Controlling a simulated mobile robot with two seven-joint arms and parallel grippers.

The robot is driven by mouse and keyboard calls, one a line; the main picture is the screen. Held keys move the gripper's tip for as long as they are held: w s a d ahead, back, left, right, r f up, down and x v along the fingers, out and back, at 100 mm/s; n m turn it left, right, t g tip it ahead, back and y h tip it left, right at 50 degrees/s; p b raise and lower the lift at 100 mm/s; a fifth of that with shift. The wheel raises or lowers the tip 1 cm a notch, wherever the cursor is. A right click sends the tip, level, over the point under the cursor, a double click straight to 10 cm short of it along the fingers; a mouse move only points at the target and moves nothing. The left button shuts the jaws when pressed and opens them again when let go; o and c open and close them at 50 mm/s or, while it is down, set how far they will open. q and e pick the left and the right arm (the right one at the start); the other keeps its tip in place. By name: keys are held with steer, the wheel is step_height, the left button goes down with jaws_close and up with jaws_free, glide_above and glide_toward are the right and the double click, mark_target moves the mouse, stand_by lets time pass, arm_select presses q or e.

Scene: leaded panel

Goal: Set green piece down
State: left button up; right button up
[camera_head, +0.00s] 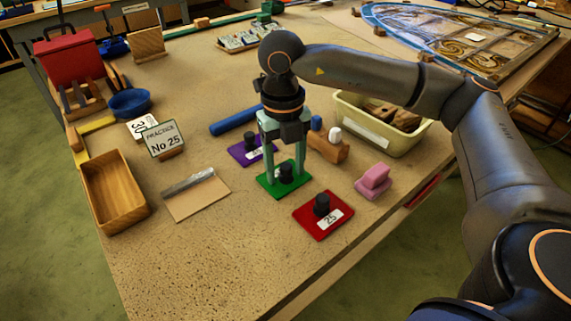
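The green piece (270,190) is a flat square with a black knob and lies on the table, or very close to it, between the purple piece (239,152) and the red piece (312,226). My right gripper (286,171) points straight down over the green piece. Its two pale green fingers stand one on each side of the knob, with a visible gap to it, so it looks open. The fingertips are near the green piece's top; I cannot tell whether they touch it. My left gripper is not in view.
A blue roll (236,120), a wooden block (328,149), a cream bin (348,133) and pink blocks (374,181) surround the pieces. The front table is clear.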

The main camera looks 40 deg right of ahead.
step_height(320, 180, up, 12)
steer(key=p, duration=0.2)
steer(key=shift+w+r, duration=0.2)
steer(key=shift+w, duration=0.2)
stand_by(0.5)
